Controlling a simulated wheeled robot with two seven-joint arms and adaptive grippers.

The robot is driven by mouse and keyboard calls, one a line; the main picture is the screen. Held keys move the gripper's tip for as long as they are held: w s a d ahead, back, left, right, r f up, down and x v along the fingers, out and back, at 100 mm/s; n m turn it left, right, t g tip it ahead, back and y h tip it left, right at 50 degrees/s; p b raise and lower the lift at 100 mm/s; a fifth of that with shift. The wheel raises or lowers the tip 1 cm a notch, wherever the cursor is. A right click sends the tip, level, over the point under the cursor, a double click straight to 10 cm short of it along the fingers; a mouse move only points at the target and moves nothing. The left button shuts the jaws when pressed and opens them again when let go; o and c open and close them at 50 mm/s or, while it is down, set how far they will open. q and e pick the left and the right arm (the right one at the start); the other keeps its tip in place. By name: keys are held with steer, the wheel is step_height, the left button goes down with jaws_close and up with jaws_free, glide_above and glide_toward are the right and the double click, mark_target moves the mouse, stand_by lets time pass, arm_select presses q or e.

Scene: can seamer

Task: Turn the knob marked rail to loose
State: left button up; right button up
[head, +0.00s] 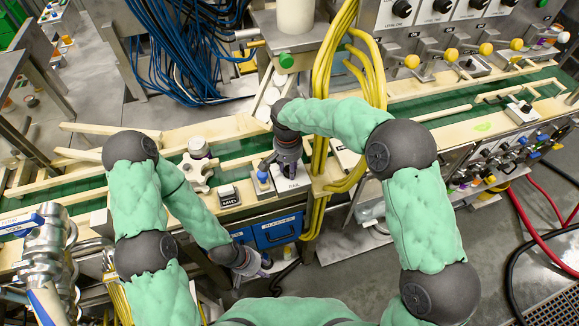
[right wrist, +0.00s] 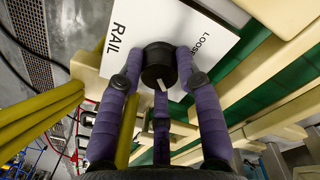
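The rail knob (right wrist: 159,66) is a round black knob with a short white pointer mark, on a white plate (right wrist: 209,38) lettered RAIL and LOOSE. In the right wrist view the pointer mark faces the lower edge, away from the word LOOSE. My right gripper (right wrist: 160,60) has its purple fingers around the knob, with two fingertips close against its sides. In the head view my right gripper (head: 290,168) is over the RAIL plate (head: 292,186) and hides the knob. My left gripper (head: 262,268) hangs low in front of the bench, by the blue drawer; its finger opening is unclear.
Yellow cables (head: 322,120) run down right beside the RAIL plate. A blue drawer (head: 277,230) is below. Green conveyor belts (head: 420,115) run behind.

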steer(key=shift+c, duration=0.5)
steer(key=shift+w+r+n, duration=0.1)
steer(key=shift+n, duration=0.2)
steer(key=n+p, duration=0.1)
steer(key=n, duration=0.2)
steer(key=shift+r, duration=0.1)
steer(key=n+p, duration=0.1)
steer(key=n, duration=0.4)
steer(key=shift+a+n+p, duration=0.1)
steer(key=shift+n+p, duration=0.2)
steer(key=n+p, duration=0.1)
steer(key=n, duration=0.3)
steer(key=shift+r+n+t, duration=0.1)
steer(key=shift+n+t, duration=0.2)
steer(key=shift+t, duration=0.1)
steer(key=shift+n+p, duration=0.7)
steer(key=shift+n, duration=1.3)
